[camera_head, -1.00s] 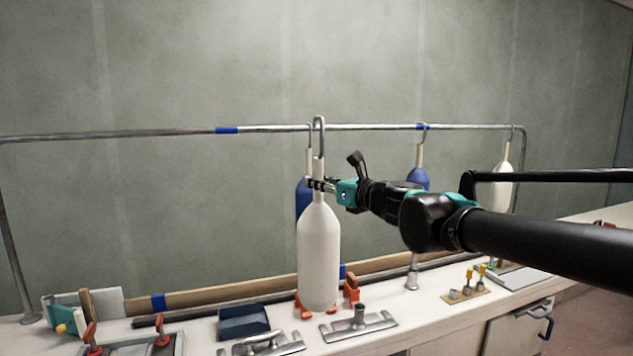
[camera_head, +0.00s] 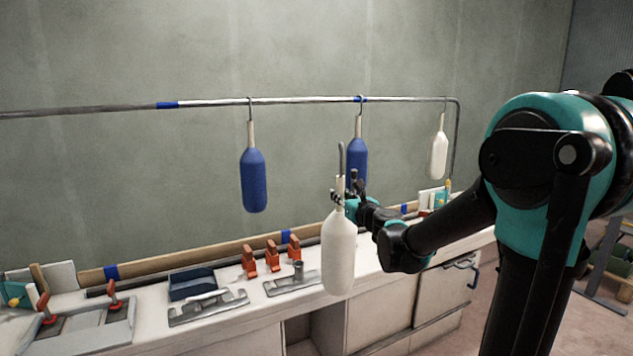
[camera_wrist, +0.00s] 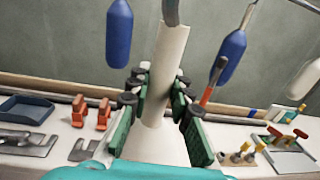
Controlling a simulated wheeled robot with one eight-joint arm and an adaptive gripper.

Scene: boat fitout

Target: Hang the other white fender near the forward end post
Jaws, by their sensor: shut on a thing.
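My gripper (camera_head: 342,196) is shut on the neck of a white fender (camera_head: 339,252), which hangs upright below it with its metal hook pointing up. The fender is in front of the rail, apart from it, over the bench's front edge. In the wrist view the neck (camera_wrist: 163,75) stands between my fingers (camera_wrist: 152,88). The metal rail (camera_head: 300,100) carries two blue fenders (camera_head: 253,180) (camera_head: 356,152) and another white fender (camera_head: 438,155) near its right end post (camera_head: 456,145). The left end post is out of view.
Blue tape marks (camera_head: 167,105) are on the rail. On the bench are a dark blue tray (camera_head: 193,282), orange clamps (camera_head: 271,256), and metal fittings (camera_head: 208,306). The rail left of the left blue fender is empty.

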